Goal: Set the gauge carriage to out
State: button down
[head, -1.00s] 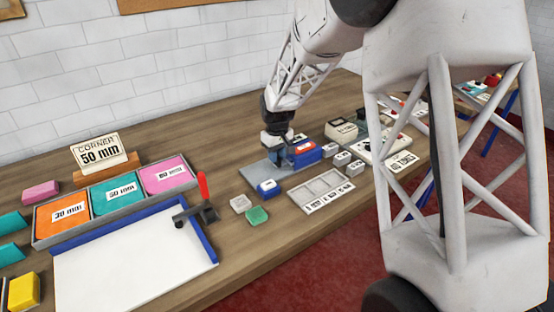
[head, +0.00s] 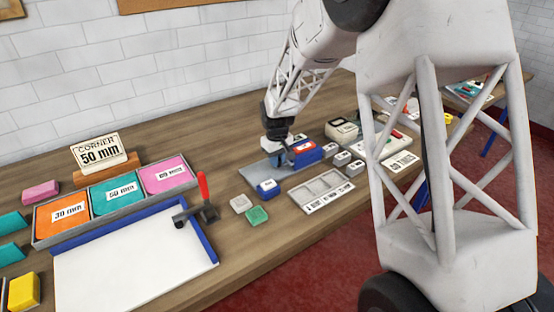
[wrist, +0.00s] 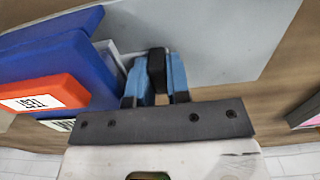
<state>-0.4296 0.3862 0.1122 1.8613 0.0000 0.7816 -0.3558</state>
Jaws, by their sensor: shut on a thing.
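My gripper (head: 277,158) points down over the grey plate (head: 256,175) on the bench. In the wrist view its blue fingers (wrist: 155,75) are closed around a small black piece (wrist: 157,68), which I take to be a grip of the gauge carriage. The grey plate (wrist: 215,50) lies below the fingers. A blue block with a red, labelled front (head: 306,152) stands right beside the gripper, and shows at the left of the wrist view (wrist: 50,80). Whether the black piece joins this block is hidden. No "out" mark is readable.
A small blue labelled block (head: 268,187) sits at the plate's front edge. A grey and a green block (head: 257,215) lie nearby.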

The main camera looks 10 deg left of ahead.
aim_at(251, 177)
jog(key=s+a, duration=0.7)
jog(key=shift+s+a, duration=0.2)
jog(key=c, duration=1.4)
grip_release()
jog(key=shift+s+a, duration=0.1)
jog(key=shift+o, duration=0.2)
jog(key=shift+r, duration=0.1)
jog(key=shift+r, duration=0.15)
notch_tip(251, 177, up, 7)
jog(key=shift+r, duration=0.15)
